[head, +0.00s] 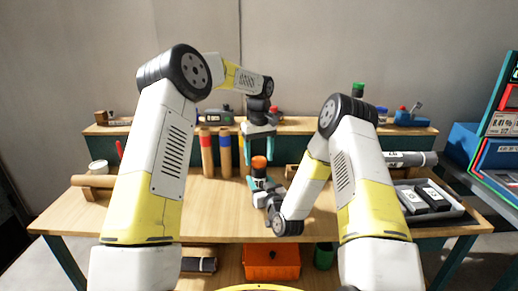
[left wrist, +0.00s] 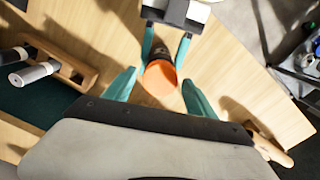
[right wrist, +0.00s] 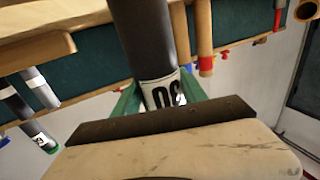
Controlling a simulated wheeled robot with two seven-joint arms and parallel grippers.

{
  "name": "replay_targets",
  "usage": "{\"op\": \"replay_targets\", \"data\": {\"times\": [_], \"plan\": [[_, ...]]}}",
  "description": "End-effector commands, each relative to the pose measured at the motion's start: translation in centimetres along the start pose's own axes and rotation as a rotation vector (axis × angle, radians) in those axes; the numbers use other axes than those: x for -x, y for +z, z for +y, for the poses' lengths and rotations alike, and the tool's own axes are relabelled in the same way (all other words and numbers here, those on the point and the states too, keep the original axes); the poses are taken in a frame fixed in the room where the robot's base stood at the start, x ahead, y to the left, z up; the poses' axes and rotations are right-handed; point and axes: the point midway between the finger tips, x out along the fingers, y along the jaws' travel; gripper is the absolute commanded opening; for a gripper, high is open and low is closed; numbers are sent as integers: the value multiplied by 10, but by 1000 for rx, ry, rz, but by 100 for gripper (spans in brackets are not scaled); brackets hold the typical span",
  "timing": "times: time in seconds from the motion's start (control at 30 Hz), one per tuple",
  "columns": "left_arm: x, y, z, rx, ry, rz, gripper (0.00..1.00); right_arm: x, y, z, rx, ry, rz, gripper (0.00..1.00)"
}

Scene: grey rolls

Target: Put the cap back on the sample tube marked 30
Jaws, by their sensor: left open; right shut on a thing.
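The sample tube (head: 259,174) is dark with a white label and stands about upright above the table. In the right wrist view its label (right wrist: 162,96) shows upside-down digits, apparently 30. My right gripper (right wrist: 160,100) is shut on the tube's body. An orange cap (head: 258,162) sits at the tube's upper end; whether it is fully down I cannot tell. My left gripper (head: 260,155) is open just above, fingers pointing down. In the left wrist view the cap (left wrist: 161,79) lies between its spread fingers, apparently touching neither. The tube's upper end is outside the right wrist view.
A red-topped roll (head: 207,154) and a blue-topped roll (head: 224,155) stand behind, left of the tube. A wooden cradle (head: 93,182) is at left. A grey tray (head: 462,217) and a grey roll (head: 407,159) are at right. An orange bin (head: 271,263) is below.

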Motion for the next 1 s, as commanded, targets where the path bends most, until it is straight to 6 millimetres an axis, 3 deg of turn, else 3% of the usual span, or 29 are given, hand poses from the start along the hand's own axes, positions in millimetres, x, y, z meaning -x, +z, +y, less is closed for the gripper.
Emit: {"op": "replay_targets", "data": {"times": [0.33, 0.67, 0.87, 1.0], "plan": [[-3, 0, 0, 0, 1, 1, 63, 0, 0, 0, 0, 0, 1, 0], [-3, 0, 0, 0, 0, 1, 0, 0, 0, 0, 0, 0, 1, 0], [-3, 0, 0, -113, 1, 0, 0, 0, 0, 0, 0, 0, 1, 0], [-3, -1, -1, -391, 0, 1, 0, 0, 0, 0, 0, 0, 1, 0]]}}
